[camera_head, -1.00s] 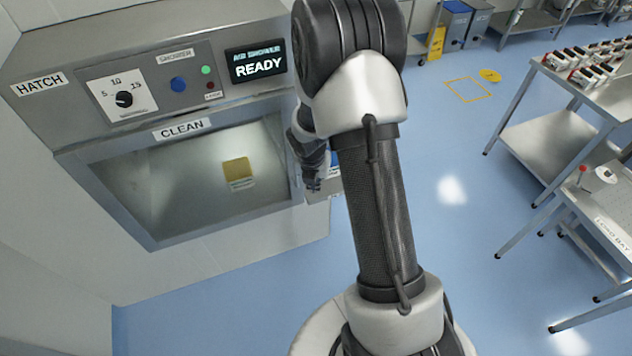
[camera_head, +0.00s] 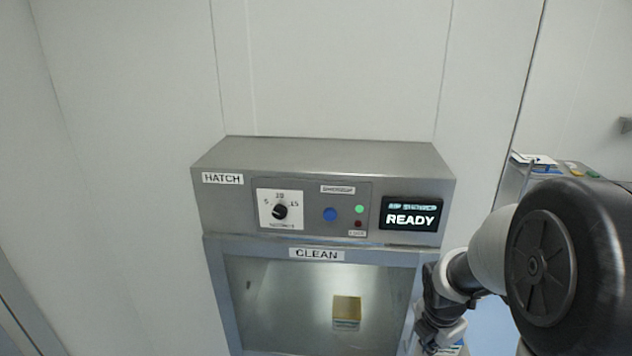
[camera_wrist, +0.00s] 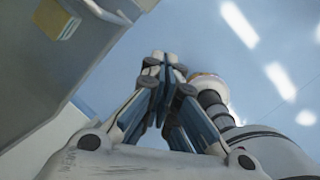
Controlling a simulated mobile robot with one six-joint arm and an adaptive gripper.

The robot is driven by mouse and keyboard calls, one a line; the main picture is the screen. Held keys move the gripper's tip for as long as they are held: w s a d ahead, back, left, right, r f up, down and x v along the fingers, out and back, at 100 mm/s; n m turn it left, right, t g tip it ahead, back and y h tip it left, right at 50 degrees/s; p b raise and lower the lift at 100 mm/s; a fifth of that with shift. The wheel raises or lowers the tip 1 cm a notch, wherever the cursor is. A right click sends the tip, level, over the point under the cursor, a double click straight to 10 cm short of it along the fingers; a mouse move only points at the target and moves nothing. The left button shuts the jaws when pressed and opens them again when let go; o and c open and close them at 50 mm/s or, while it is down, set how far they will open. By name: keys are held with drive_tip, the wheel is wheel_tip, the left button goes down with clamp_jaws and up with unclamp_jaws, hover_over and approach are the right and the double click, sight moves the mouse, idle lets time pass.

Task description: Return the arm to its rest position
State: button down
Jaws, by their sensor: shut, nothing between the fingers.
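My arm (camera_head: 545,250) is folded at the right side of the head view, with its dark round joint close to the camera. My gripper shows in the wrist view (camera_wrist: 163,62), its two fingers together and nothing between them. In the head view only the wrist part of the arm shows, low beside the hatch's right edge; the fingertips cannot be made out there. Behind the fingers in the wrist view are the blue floor and a part of my own body.
The steel hatch (camera_head: 320,160) stands ahead, its screen (camera_head: 411,214) reading READY and its green light lit. A yellow-topped block (camera_head: 347,308) sits behind its CLEAN window; the block also shows in the wrist view (camera_wrist: 55,20). Pale wall panels (camera_head: 340,70) rise behind the hatch.

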drive_tip(key=s+a+f+m+b, duration=0.1)
drive_tip(key=s+a+m+b, duration=0.3)
drive_tip(key=s+m+b, duration=0.2)
drive_tip(key=s+a+f+m+t+y+b, duration=0.1)
drive_tip(key=s+a+f+m+b, duration=0.1)
drive_tip(key=s+a+m+b, duration=0.2)
drive_tip(key=s+a+f+m+t+b, duration=0.1)
drive_tip(key=s+a+m+b, duration=0.3)
drive_tip(key=s+m+b, duration=0.6)
drive_tip(key=s+f+m, duration=0.1)
drive_tip(key=m, duration=0.1)
drive_tip(key=shift+s+f+m+y, duration=0.2)
drive_tip(key=shift+f+m+y, duration=0.05)
drive_tip(key=shift+m+y, duration=0.15)
